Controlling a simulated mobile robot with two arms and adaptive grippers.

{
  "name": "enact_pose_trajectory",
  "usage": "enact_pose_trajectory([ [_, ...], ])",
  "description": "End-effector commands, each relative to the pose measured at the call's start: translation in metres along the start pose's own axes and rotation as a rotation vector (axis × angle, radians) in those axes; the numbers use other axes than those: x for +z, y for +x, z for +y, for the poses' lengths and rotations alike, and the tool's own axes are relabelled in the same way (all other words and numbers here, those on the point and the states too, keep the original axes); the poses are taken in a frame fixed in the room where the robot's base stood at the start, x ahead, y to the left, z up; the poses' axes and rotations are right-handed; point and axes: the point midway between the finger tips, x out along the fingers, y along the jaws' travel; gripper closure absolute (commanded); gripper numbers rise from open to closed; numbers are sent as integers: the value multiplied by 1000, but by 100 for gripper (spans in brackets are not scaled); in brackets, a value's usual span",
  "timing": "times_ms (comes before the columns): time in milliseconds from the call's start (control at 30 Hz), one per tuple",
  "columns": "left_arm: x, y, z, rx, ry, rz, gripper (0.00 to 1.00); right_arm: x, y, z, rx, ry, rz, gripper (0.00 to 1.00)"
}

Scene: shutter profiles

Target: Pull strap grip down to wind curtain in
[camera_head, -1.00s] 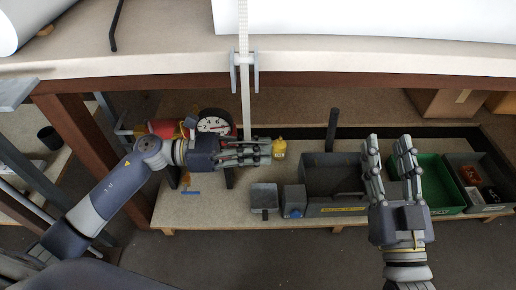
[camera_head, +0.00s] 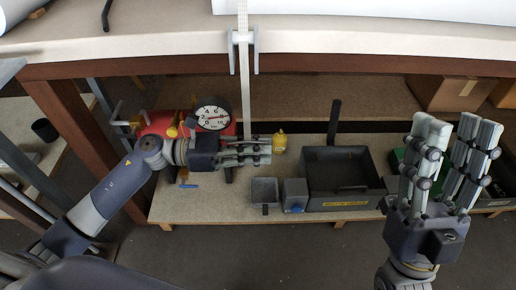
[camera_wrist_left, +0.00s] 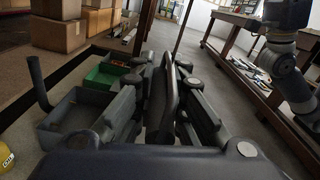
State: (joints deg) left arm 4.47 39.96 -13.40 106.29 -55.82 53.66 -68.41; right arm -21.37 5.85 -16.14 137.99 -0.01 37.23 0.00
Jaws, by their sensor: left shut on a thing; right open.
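A pale strap (camera_head: 246,95) hangs from the bench edge through a grey bracket (camera_head: 243,50) in the head view. My left gripper (camera_head: 262,154) is at the strap's lower end and is shut on the strap grip. The grip shows in the left wrist view as a dark upright piece (camera_wrist_left: 162,95) between the fingers. In the head view the fingers hide most of it. My right gripper (camera_head: 445,150) is open and empty, at the right, above the bins.
A gauge (camera_head: 213,117) on a red machine (camera_head: 160,124) stands behind my left wrist. A yellow object (camera_head: 280,142) is just past the left fingertips. Grey bins (camera_head: 345,203) and a green bin (camera_wrist_left: 98,79) stand to the right. Cardboard boxes (camera_head: 440,92) are at the back.

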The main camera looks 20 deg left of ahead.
Motion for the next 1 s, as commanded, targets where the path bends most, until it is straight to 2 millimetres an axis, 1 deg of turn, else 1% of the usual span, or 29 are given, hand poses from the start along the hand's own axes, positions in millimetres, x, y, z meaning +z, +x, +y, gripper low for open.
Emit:
enact_pose_trajectory([
  [233, 0, 0, 0, 1, -1, 1, 100, 0, 0, 0, 0, 0, 0, 59],
  [267, 0, 0, 0, 1, -1, 1, 84, 0, 0, 0, 0, 0, 0, 59],
  [300, 0, 0, 0, 1, -1, 1, 75, 0, 0, 0, 0, 0, 0, 59],
  [333, 0, 0, 0, 1, -1, 1, 68, 0, 0, 0, 0, 0, -1, 59],
  [367, 0, 0, 0, 1, -1, 1, 65, 0, 0, 0, 0, 0, -1, 59],
  [667, 0, 0, 0, 0, -1, 0, 65, 0, 0, 0, 0, 0, -2, 59],
  [767, 0, -5, 0, 2, -1, 1, 65, 1, 0, 0, 1, 0, -3, 59],
  [867, -1, -18, 0, 2, -3, 3, 65, 1, 0, 0, 1, 0, -3, 59],
  [1000, -1, -47, 1, 4, -4, 4, 65, 1, 0, 0, 1, 0, -3, 59],
])
